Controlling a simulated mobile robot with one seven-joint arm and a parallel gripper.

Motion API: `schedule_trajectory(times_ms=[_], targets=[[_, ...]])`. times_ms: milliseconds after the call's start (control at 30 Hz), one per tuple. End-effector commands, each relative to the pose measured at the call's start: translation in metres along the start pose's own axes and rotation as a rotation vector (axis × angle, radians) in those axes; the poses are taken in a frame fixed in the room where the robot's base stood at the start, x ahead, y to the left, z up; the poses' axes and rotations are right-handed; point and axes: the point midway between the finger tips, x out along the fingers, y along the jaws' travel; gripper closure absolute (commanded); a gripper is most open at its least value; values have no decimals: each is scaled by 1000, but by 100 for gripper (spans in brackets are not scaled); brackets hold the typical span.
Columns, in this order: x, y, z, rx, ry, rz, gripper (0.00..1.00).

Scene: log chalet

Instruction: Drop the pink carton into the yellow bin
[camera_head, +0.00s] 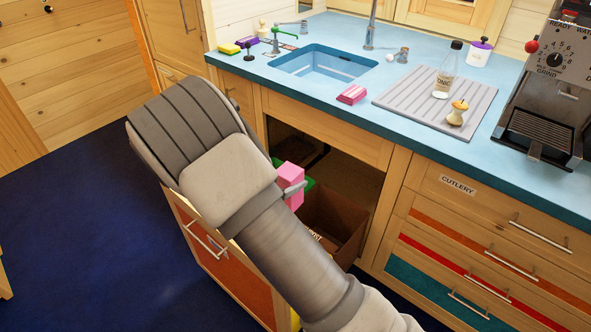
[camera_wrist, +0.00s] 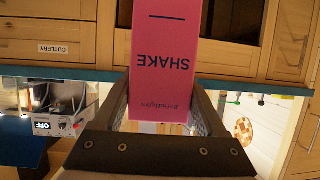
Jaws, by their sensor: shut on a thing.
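The pink carton (camera_head: 290,175) shows beside my forearm in the head view, above the bins of the pulled-out cabinet unit. In the wrist view the carton (camera_wrist: 165,55) reads "SHAKE" upside down and sits between my fingers. My gripper (camera_wrist: 163,100) is shut on it; in the head view only a finger shows beside the carton and my arm hides the rest. A sliver of yellow (camera_head: 295,319) at the lower edge of my arm may be the yellow bin, which is otherwise hidden.
A brown bin (camera_head: 338,222) and a green bin (camera_head: 307,184) stand behind the pull-out's wood-and-orange front (camera_head: 228,272). The blue counter (camera_head: 330,98) above holds a sink (camera_head: 325,65), a pink sponge-like block (camera_head: 352,94), a bottle (camera_head: 445,75) and an apple core (camera_head: 457,113). Blue floor lies left.

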Motion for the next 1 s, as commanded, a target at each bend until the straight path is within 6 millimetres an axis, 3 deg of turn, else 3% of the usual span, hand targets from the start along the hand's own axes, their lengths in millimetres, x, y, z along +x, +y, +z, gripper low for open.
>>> schedule_trajectory(times_ms=[600,967,1000], targets=[[21,0,53,0,-1,1,79],[23,0,56,0,-1,1,79],[23,0,56,0,-1,1,24]])
